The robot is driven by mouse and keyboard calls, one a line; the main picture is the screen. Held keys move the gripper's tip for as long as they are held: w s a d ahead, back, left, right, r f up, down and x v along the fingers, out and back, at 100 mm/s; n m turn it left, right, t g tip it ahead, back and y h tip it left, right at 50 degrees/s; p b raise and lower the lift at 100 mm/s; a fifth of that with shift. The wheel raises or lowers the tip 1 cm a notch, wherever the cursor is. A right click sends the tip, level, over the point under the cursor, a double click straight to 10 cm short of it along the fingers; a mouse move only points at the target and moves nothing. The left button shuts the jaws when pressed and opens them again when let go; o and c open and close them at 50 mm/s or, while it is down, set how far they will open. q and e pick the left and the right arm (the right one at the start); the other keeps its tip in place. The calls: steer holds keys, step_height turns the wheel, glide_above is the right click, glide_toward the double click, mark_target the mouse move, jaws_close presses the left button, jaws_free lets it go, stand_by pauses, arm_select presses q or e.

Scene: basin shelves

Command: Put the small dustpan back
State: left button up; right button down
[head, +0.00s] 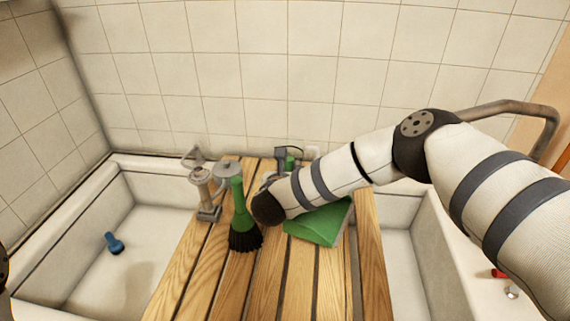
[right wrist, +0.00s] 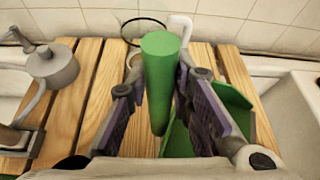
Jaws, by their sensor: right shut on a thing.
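The small green dustpan (head: 322,222) is over the wooden slatted board (head: 262,290), partly behind my right forearm. I cannot tell whether its pan touches the slats. Its green handle (right wrist: 160,65) rises between the fingers of my right gripper (right wrist: 163,105) in the right wrist view, and the gripper is shut on it. Part of the green pan (right wrist: 232,98) shows behind the right finger. In the head view the right gripper is mostly hidden behind its own wrist. My left gripper is not in view.
A green brush (head: 240,215) with black bristles stands upright on the board, close to my right wrist. Metal taps (head: 206,195) are to its left. A blue object (head: 114,243) lies in the left basin (head: 85,282). A metal rail (head: 520,108) is at the right wall.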

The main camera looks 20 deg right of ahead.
steer(key=f, duration=0.3)
steer(key=shift+s+d+m+b, duration=0.3)
steer(key=shift+s, duration=0.1)
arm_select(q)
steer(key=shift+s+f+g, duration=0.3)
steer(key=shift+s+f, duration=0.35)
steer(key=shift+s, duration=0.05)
arm_select(e)
steer(key=shift+f, duration=0.6)
arm_select(q)
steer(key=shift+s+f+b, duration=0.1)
steer(key=shift+b, duration=0.25)
arm_select(e)
steer(key=shift+f, duration=0.2)
steer(key=c, duration=1.3)
jaws_free()
steer(key=shift+c, duration=0.2)
